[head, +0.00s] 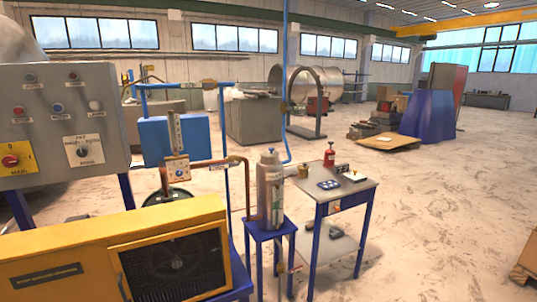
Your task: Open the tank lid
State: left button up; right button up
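A large metal cylinder (325,82), which looks like a tank lying on its side, stands in the far middle of the head view. A round ring-like frame (302,103) stands at its near end; I cannot tell whether this is a lid or whether it is open. A grey rounded body (15,40) shows only in part at the top left edge, behind the control panel; no lid can be made out on it. Neither of my grippers is in view.
A grey control panel (45,125) and a yellow machine (60,250) fill the near left. A grey bottle (270,190) on a blue stand and a small blue-legged table (325,192) stand mid-picture. Open floor (430,215) lies to the right.

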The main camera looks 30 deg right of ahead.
aim_at(271, 153)
jog(key=i+l, duration=1.15)
jog(key=i, duration=0.15)
jog(key=k+l+z, duration=0.05)
